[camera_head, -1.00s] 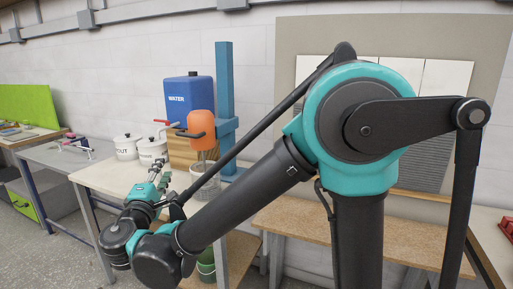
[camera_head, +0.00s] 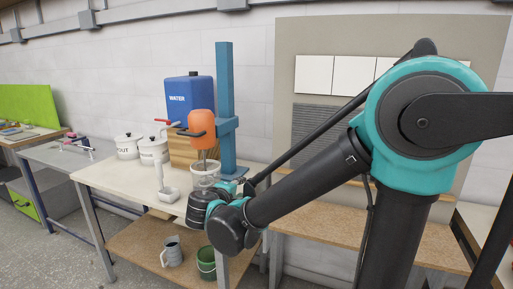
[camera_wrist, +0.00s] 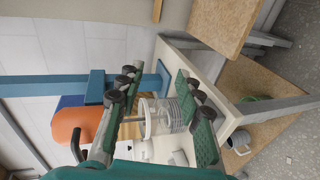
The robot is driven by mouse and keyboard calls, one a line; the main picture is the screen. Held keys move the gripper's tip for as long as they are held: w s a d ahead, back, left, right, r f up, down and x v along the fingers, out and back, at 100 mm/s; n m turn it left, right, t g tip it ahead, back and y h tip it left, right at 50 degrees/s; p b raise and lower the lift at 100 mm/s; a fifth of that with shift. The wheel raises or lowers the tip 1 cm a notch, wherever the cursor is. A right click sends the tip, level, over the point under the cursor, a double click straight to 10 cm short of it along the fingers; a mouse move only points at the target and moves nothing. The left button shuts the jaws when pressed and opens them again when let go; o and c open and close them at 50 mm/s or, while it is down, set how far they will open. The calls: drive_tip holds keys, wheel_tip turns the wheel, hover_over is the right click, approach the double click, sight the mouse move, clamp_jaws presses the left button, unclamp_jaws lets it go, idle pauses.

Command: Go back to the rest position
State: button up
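My gripper (camera_wrist: 157,75) shows in the wrist view with its two green-padded fingers spread apart. Nothing is held between them. A white bucket (camera_wrist: 168,116) shows beyond the gap between the fingers, apart from them. In the head view my teal and black arm is folded in front of the bench, and its wrist hides the gripper. The wrist is in front of the right end of the white workbench (camera_head: 115,178), near the orange mixer (camera_head: 202,124) on its blue post (camera_head: 225,80).
A blue water container (camera_head: 188,95), two white lidded pots and a white-handled tool (camera_head: 163,182) stand on the workbench. A grey mug (camera_head: 171,251) and green bucket (camera_head: 206,262) sit on its lower shelf. A wooden bench (camera_head: 320,222) is to the right. Floor at front left is clear.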

drive_tip(key=s+d+f+m+g, duration=0.25)
drive_tip(key=d+f, duration=0.35)
drive_tip(key=d, duration=0.3)
drive_tip(key=s+d+f+m+g, duration=0.2)
drive_tip(key=d+f+m+g, duration=0.25)
drive_tip(key=d, duration=0.45)
drive_tip(key=s+d+f+m+g+y, duration=0.1)
drive_tip(key=s+d+f+m+y, duration=0.1)
drive_tip(key=s, duration=0.4)
drive_tip(key=s+d+f+m+g+y, duration=0.1)
drive_tip(key=s+d+f+m+y, duration=0.1)
drive_tip(key=s+d+f+m, duration=0.2)
wheel_tip(320, 180, down, 3)
drive_tip(key=shift+s+d+f+m, duration=0.15)
drive_tip(key=shift+s+m, duration=0.15)
drive_tip(key=shift+s, duration=0.55)
